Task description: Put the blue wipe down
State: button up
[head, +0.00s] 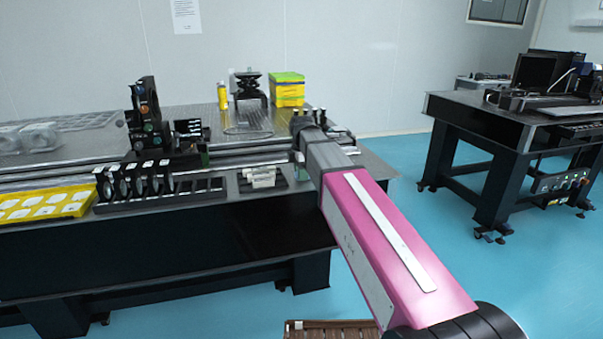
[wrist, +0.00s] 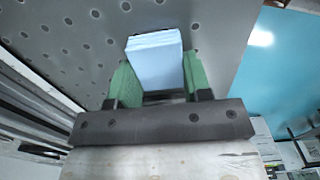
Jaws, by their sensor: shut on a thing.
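The blue wipe (wrist: 153,46) shows in the wrist view as a pale blue folded block. It sits between the green fingers of my gripper (wrist: 157,72), which is shut on it. The wipe sticks out past the fingertips over the grey perforated top of the optical table (wrist: 60,35). I cannot tell whether the wipe touches the table. In the head view, my arm reaches to the right end of the same table (head: 190,118). The wipe is not distinguishable there, and my arm hides the fingers.
A yellow-green box (head: 287,90), a yellow bottle (head: 222,95) and a black mount (head: 249,84) stand behind my arm. A black optics assembly (head: 146,115), a lens rack (head: 135,182) and a yellow tray (head: 45,204) are left. Bare tabletop lies near the right end.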

jog(key=o, duration=1)
jog(key=shift+f, duration=0.1)
jog(key=shift+o, duration=0.2)
notch_tip(320, 180, up, 12)
